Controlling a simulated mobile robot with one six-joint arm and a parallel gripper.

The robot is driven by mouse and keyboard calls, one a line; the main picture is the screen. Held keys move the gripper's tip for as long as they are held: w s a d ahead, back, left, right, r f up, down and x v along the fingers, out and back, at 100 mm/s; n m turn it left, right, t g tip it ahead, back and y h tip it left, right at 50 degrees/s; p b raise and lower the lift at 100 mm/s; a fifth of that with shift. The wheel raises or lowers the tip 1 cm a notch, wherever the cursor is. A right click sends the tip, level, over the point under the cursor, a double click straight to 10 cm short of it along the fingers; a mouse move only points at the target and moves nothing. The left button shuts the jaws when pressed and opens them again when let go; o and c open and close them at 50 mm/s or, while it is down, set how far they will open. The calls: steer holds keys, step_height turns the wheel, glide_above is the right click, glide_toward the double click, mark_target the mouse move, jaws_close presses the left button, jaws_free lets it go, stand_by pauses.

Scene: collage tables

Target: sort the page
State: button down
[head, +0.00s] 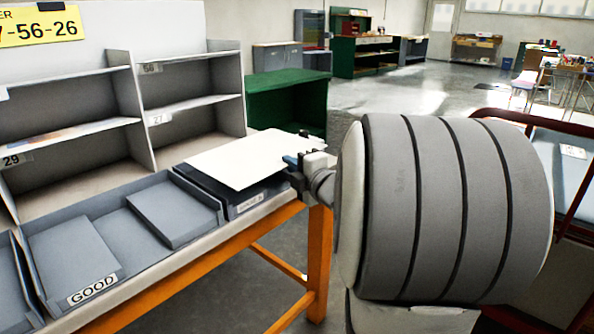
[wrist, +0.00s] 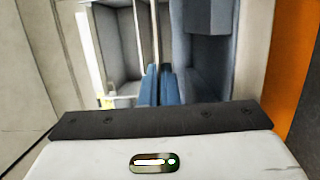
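A blank white page (head: 243,160) is held out flat over the right-hand dark tray (head: 247,205). My gripper (head: 291,161) is at the page's right edge, its blue fingertips shut on it. In the wrist view the blue fingers (wrist: 158,85) are close together, and the page shows only as a thin edge-on strip (wrist: 156,35). The grey tray labelled GOOD (head: 95,293) sits to the left on the bench. The right-hand tray's label is too small to read, and the page hides much of that tray.
Grey shelves (head: 124,90) with numbered labels, including 29 and 27, stand behind the trays. The bench has an orange frame (head: 318,260). A green cabinet (head: 286,105) stands beyond the page. A red-framed cart (head: 565,150) is at the right. Open floor lies farther back.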

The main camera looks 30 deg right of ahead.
mark_target(281, 189)
steer(key=w, duration=0.1)
steer(key=w+a, duration=0.1)
steer(key=shift+w+a, duration=0.1)
steer(key=shift+w, duration=0.3)
steer(key=f+b, duration=0.1)
steer(key=b, duration=0.1)
steer(key=f+b, duration=0.1)
steer(key=f, duration=0.1)
steer(key=f+b, duration=0.2)
steer(key=shift+w+f+b, duration=0.1)
steer(key=shift+w+b, duration=0.15)
steer(key=shift+b, duration=0.05)
steer(key=c, duration=1.6)
jaws_free()
steer(key=s+p, duration=0.2)
steer(key=s, duration=0.5)
steer(key=shift+s+d, duration=0.4)
